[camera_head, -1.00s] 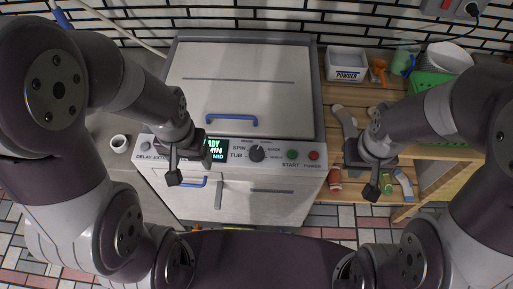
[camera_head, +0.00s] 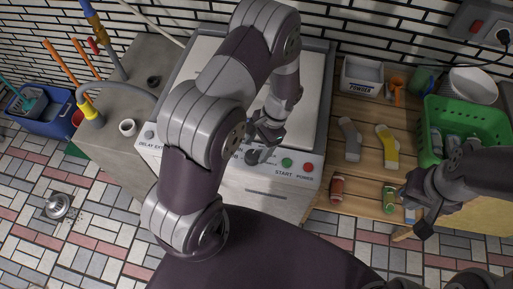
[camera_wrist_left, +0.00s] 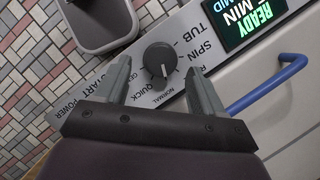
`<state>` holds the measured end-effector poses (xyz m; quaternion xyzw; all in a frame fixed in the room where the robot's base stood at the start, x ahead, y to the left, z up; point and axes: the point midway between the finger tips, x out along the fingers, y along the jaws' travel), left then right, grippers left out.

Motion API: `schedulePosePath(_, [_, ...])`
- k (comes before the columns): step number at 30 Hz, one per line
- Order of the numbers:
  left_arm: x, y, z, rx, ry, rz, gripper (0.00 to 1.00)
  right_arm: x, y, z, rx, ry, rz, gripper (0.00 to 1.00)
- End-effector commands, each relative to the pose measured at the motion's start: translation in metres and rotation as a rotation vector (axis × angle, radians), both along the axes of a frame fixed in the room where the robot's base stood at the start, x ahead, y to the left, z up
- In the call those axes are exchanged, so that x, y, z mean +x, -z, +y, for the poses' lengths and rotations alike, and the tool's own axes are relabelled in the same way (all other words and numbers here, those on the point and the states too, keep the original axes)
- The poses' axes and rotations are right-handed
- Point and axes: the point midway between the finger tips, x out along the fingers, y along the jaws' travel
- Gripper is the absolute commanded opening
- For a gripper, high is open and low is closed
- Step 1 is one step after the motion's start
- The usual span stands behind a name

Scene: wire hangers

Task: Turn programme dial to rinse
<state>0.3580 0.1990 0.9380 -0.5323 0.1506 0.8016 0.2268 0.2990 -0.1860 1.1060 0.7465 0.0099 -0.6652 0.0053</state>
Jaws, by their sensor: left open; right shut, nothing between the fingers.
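The programme dial (camera_wrist_left: 160,58) is a dark round knob on the washing machine's panel. In the left wrist view its white mark points towards the NORMAL label. QUICK is readable beside it, and a label starting with R is partly covered by a finger. My left gripper (camera_wrist_left: 158,68) is open, with one finger on each side of the dial and visible gaps between. In the head view my left gripper (camera_head: 264,138) is over the panel and my arm covers the display. My right gripper (camera_head: 418,208) is shut and empty, at the right by the wooden table's front edge.
The green START (camera_head: 287,162) and red POWER (camera_head: 308,167) buttons are right of the dial. A blue handle (camera_wrist_left: 267,84) sticks out near the panel. The wooden table (camera_head: 350,115) holds socks, cans, a powder box (camera_head: 361,77) and a green basket (camera_head: 465,120).

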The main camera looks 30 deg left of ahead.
Motion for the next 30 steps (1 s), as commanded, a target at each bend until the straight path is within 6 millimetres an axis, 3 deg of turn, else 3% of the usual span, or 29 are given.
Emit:
schedulePosePath(6, [-0.008,0.022,0.005,0.000,-0.001,0.001,0.69,0.000,-0.005,0.000,0.000,0.000,0.000,0.00])
schedulePosePath(14, [-0.008,0.024,0.005,0.000,-0.002,-0.002,0.69,0.000,-0.004,0.000,0.000,0.000,0.000,0.00])
schedulePosePath(19, [-0.008,0.024,0.005,0.000,-0.003,-0.002,0.13,0.000,-0.004,0.000,0.000,0.000,0.000,0.00])
schedulePosePath(30, [-0.008,0.023,0.006,0.000,-0.053,0.000,0.13,0.000,-0.005,0.000,0.000,0.000,0.000,0.00])
